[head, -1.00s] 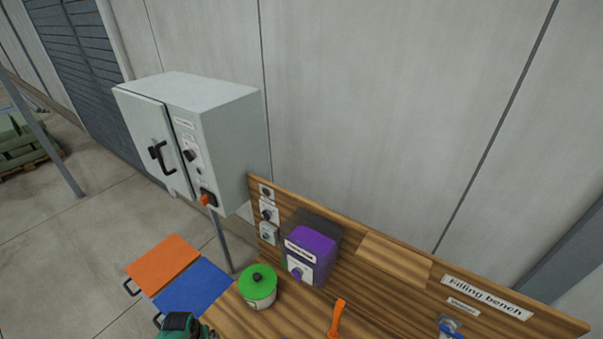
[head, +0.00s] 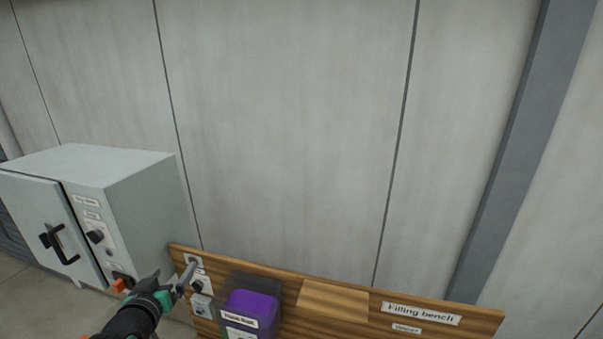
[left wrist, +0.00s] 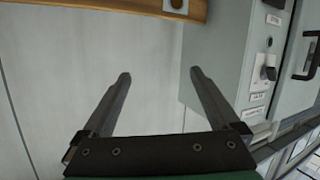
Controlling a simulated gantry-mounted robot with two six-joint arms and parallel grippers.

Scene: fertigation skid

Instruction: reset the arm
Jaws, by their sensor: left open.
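My left gripper (head: 172,284) comes in from the lower left in the head view, in front of the left end of the wooden bench backboard (head: 440,312). In the left wrist view its two fingers (left wrist: 160,85) are spread apart with nothing between them, and the pale wall shows behind. My right gripper is in neither view.
A grey cabinet (head: 150,205) with a black handle stands left of my left gripper; it also shows at the right in the left wrist view (left wrist: 222,60). A purple-filled container (head: 250,308) is on the backboard. The wall above is clear.

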